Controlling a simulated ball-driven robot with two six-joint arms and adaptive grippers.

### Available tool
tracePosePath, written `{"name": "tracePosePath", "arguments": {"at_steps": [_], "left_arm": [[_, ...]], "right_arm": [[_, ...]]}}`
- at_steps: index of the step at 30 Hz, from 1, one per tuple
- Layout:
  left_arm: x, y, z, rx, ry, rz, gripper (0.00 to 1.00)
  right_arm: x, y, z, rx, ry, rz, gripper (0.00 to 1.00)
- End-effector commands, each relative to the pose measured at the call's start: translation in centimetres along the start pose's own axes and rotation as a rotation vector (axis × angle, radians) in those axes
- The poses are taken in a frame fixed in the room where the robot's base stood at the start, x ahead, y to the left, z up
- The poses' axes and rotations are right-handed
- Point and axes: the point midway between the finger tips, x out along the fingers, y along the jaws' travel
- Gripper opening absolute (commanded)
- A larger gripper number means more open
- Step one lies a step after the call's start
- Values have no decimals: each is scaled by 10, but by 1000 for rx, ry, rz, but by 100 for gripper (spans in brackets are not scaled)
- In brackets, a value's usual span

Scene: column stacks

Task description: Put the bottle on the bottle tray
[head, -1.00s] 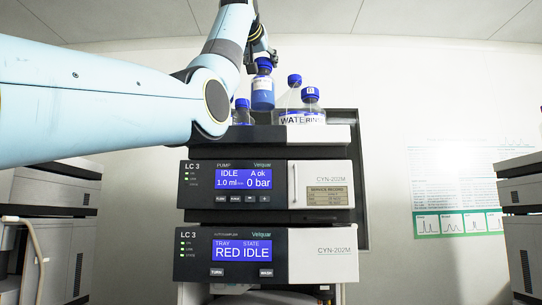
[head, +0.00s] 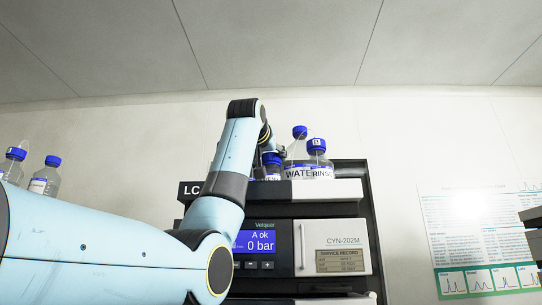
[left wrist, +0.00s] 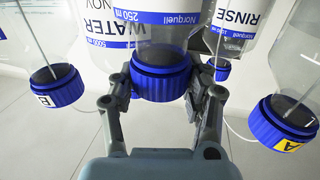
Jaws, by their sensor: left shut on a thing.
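A clear bottle with a blue cap (head: 271,159) is among the bottles on top of the instrument stack. My left gripper (head: 264,146) is at it in the head view. In the left wrist view the fingers of the left gripper (left wrist: 158,92) stand on both sides of the bottle's blue cap (left wrist: 160,78), shut on the bottle. The bottle tray (head: 325,189) is the stack's top unit. The bottle's lower part is partly hidden, so I cannot tell whether it touches the tray. My right gripper is out of view.
A rinse bottle (head: 318,160) and a taller bottle (head: 299,148) stand just right of the held bottle. In the left wrist view, capped bottles stand close on the left (left wrist: 58,88) and right (left wrist: 283,124). Other bottles (head: 46,178) stand at far left.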

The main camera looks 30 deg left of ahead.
Motion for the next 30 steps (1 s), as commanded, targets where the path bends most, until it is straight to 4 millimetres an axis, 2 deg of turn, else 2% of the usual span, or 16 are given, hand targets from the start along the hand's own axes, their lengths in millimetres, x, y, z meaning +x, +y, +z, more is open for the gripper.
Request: {"name": "tracePosePath", "arguments": {"at_steps": [3,10,11,16,26,30], "left_arm": [[-1,0,0,-1,4,0,0],[-1,0,2,-1,4,0,0],[0,0,4,0,0,0,50],[0,0,3,0,1,0,72],[-1,0,-1,-1,1,0,72],[-20,0,3,-1,6,1,72]], "right_arm": [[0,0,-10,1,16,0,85],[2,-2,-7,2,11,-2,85],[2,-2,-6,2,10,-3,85],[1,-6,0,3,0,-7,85],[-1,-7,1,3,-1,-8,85],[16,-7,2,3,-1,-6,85]]}}
